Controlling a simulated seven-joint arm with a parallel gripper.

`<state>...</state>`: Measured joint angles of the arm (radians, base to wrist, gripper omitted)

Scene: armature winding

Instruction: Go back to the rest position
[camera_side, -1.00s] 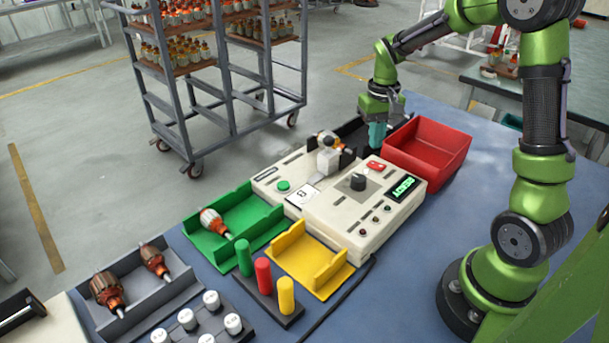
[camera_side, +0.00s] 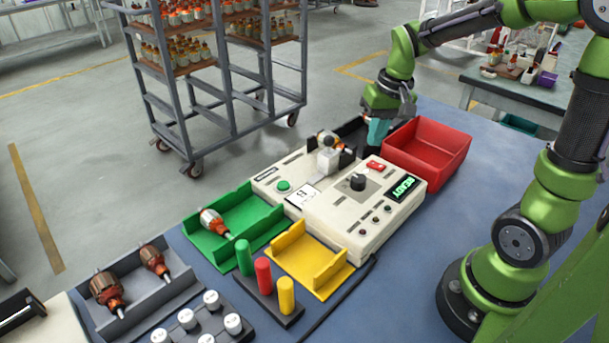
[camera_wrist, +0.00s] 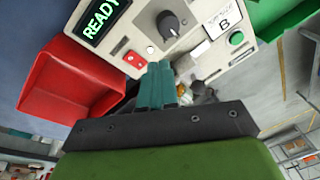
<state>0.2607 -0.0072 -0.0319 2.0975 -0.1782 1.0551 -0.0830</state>
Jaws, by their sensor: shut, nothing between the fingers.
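My gripper (camera_side: 377,133) is in the air behind the white test machine (camera_side: 345,225), just left of the red bin (camera_side: 428,150). Its teal fingers are together with nothing between them; they also show in the wrist view (camera_wrist: 158,88), pointing toward the machine. The machine's display reads READY in green, and a card on it shows a B. An armature (camera_side: 328,141) sits in the holder at the back of the machine. Another armature (camera_side: 213,222) lies in the green tray (camera_side: 262,225).
The yellow tray (camera_side: 318,277) is empty. Green, red and yellow posts (camera_side: 263,276) stand before it. A grey tray (camera_side: 178,288) holds two armatures, beside a block of white-capped pegs (camera_side: 187,320). A dark bin (camera_side: 352,132) lies behind the machine. Blue table right of the machine is clear.

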